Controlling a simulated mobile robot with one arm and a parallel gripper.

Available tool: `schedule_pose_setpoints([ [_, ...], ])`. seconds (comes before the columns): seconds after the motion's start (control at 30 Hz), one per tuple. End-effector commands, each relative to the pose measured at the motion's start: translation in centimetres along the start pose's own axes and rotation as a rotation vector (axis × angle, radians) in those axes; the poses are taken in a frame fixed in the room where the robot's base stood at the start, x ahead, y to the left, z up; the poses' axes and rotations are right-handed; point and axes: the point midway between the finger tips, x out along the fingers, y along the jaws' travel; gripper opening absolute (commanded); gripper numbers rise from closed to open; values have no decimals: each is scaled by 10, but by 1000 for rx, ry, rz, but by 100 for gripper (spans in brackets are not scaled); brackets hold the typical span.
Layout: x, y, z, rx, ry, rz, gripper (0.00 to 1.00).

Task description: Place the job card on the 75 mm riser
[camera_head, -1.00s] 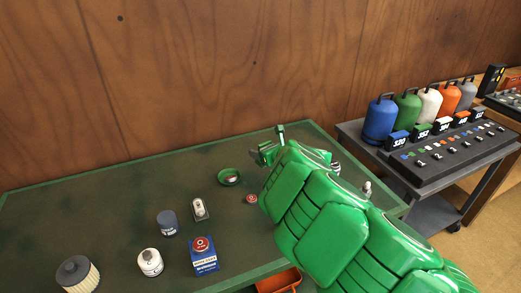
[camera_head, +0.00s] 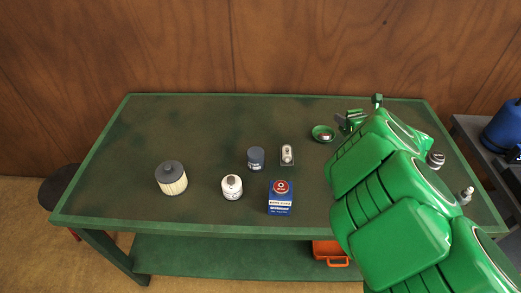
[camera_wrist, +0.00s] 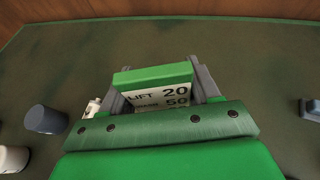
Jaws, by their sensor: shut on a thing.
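My gripper (camera_wrist: 160,95) is shut on a printed card with a green top edge (camera_wrist: 158,74) and a white face, which I take as the job card. In the head view my gripper (camera_head: 358,120) is over the back right of the green bench, largely covered by my arm; the card cannot be made out clearly there. No riser marked 75 mm can be made out in either view.
On the green bench (camera_head: 150,120) stand a pleated filter (camera_head: 171,180), a white can (camera_head: 231,188), a dark blue can (camera_head: 256,158), a small white-and-grey item (camera_head: 287,154), a blue box (camera_head: 280,197) and a green dish (camera_head: 323,133). The left back is clear.

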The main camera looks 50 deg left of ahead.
Motion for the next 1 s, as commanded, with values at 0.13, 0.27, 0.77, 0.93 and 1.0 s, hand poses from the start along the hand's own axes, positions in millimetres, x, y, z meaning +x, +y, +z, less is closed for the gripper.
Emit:
schedule_pose_setpoints([
  [0.13, 14, 49, 11, -30, -2, 69, 31],
  [0.27, 23, 90, 18, -54, -2, 126, 31],
  [0.77, 35, 248, 36, -143, -1, 346, 31],
  [0.93, 33, 289, 38, -166, -1, 405, 31],
  [1.0, 32, 301, 38, -172, -2, 422, 31],
])
